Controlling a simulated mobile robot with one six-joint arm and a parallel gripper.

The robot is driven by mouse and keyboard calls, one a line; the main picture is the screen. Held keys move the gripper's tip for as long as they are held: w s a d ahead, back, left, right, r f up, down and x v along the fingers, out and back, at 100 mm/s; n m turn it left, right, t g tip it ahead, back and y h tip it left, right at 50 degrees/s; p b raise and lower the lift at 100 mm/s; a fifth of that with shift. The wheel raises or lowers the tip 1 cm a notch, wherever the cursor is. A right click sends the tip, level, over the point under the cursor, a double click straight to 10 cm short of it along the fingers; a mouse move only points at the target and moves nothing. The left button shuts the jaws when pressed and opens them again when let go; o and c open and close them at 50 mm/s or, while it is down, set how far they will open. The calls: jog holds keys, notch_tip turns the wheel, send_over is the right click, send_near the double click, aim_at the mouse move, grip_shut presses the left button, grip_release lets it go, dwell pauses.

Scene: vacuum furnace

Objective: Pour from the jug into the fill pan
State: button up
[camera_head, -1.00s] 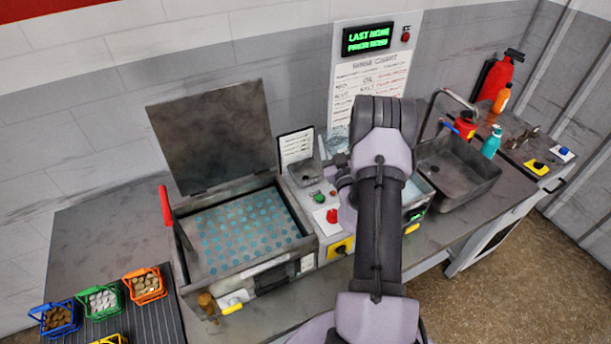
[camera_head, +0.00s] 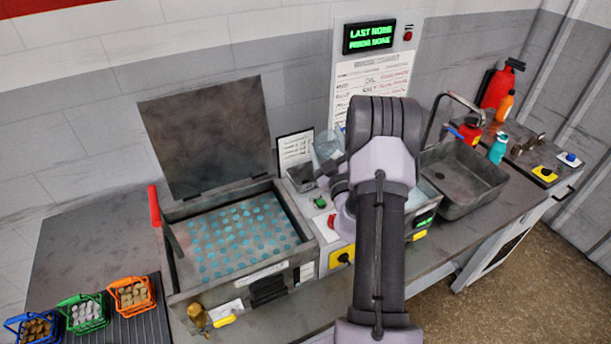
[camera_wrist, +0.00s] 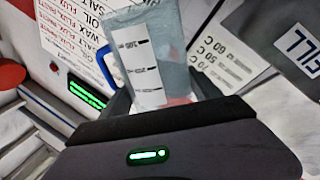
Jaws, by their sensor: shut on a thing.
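The jug (camera_wrist: 178,48) is a clear grey-blue vessel with a white measuring strip and a blue handle on its left in the wrist view. My gripper (camera_wrist: 165,95) is shut on it, with a dark finger on each side. In the head view the jug (camera_head: 327,148) is partly hidden by my arm and hangs up and right of the small grey fill pan (camera_head: 302,179). A dark panel marked FILL (camera_wrist: 296,45) shows right of the jug in the wrist view, apart from it. How much liquid the jug holds, I cannot tell.
A tank (camera_head: 172,281) with a raised lid and blue-dotted bed stands left of the fill pan. Its red-handled lever (camera_head: 154,206) sticks up. A sink (camera_head: 462,190) with a tap is right. Coin baskets (camera_head: 131,294) sit at front left. A wall chart (camera_head: 368,88) stands behind.

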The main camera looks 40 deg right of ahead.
jog(key=shift+w+a+f+n+y+b, duration=0.1)
jog(key=shift+a+f+n+y+b, duration=0.2)
jog(key=shift+n+b, duration=0.85)
jog(key=shift+w+d+f+b, duration=0.15)
jog(key=shift+d+b, duration=0.1)
jog(key=shift+b, duration=0.4)
jog(key=shift+w+a+f+n+t+y+b, duration=0.15)
jog(key=shift+n+y+b, duration=0.1)
jog(key=shift+n+b, duration=0.35)
jog(key=shift+s+n+t+y+b, duration=0.1)
jog(key=shift+n+y+b, duration=0.1)
jog(key=shift+n+b, duration=0.35)
jog(key=shift+w+a+f+n+t+y+b, duration=0.15)
jog(key=shift+n+y+b, duration=0.1)
jog(key=shift+n+b, duration=0.35)
jog(key=shift+a+r+n+y+b, duration=0.2)
jog(key=shift+r+n+y+b, duration=0.1)
jog(key=shift+n+b, duration=0.75)
dwell(1.1)
jog(key=shift+w+a+r+n, duration=0.1)
jog(key=shift+w+a+n, duration=0.1)
jog(key=shift+a+n, duration=0.3)
dwell(0.6)
